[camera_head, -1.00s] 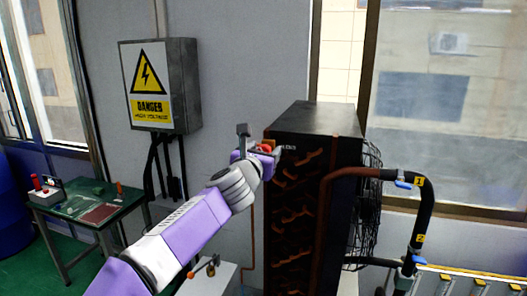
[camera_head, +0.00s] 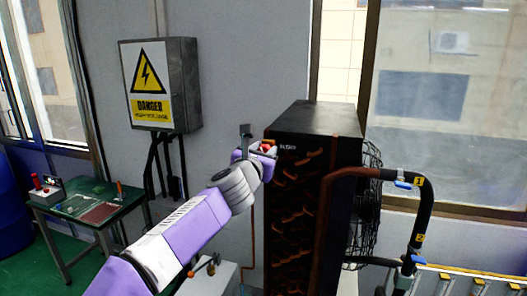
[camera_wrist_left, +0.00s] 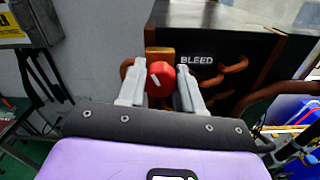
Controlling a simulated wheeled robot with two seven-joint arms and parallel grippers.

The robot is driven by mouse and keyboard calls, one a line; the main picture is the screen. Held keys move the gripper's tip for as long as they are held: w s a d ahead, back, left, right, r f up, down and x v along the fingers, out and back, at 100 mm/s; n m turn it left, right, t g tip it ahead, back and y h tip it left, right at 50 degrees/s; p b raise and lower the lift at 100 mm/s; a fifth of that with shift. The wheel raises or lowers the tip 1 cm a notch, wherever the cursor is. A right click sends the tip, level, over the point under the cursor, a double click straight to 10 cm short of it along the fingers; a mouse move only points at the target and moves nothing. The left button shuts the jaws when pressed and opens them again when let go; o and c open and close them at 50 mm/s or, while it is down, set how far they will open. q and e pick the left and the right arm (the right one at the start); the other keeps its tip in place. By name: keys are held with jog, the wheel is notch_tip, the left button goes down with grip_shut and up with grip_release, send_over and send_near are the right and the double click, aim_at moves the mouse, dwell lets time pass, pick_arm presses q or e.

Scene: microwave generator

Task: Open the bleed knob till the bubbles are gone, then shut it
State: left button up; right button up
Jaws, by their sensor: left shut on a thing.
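The red bleed knob (camera_wrist_left: 160,78) sits on a brass-coloured block at the top left of the black cabinet (camera_wrist_left: 250,45), beside a white "BLEED" label (camera_wrist_left: 197,60). A white pointer mark on its face is tilted. My left gripper (camera_wrist_left: 161,88) has one finger on each side of the knob and is shut on it. In the head view, the left gripper (camera_head: 268,150) is at the cabinet's upper left corner, with a little red showing. No bubbles can be made out in either view. My right gripper is not in view.
Copper pipes run over the cabinet front (camera_head: 300,215), with a wire fan cage (camera_head: 370,190) at its right. A thick black hose (camera_head: 425,225) with blue-handled valves stands further right. A danger box (camera_head: 160,85) hangs on the wall, above a small green-topped table (camera_head: 90,200).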

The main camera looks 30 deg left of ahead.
pick_arm(q)
jog(key=m, duration=0.1)
jog(key=m+p, duration=0.1)
jog(key=m, duration=0.1)
jog(key=shift+d+r, duration=0.1)
jog(key=shift+r, duration=0.15)
jog(key=m+p, duration=0.1)
jog(key=m, duration=0.1)
jog(key=shift+m, duration=0.4)
jog(key=m+p, duration=0.2)
jog(key=m, duration=0.4)
jog(key=shift+p, duration=0.4)
jog(key=m+p, duration=0.2)
jog(key=m, duration=0.4)
jog(key=shift+f+m, duration=0.15)
jog(key=shift+m, duration=0.25)
jog(key=m+p, duration=0.2)
jog(key=m, duration=0.1)
jog(key=shift+f, duration=0.1)
jog(key=shift+f+m, duration=0.1)
jog(key=shift+m, duration=0.7)
jog(key=shift+f, duration=0.15)
jog(key=o, duration=1)
jog(key=shift+d, duration=0.1)
jog(key=shift+o, duration=0.2)
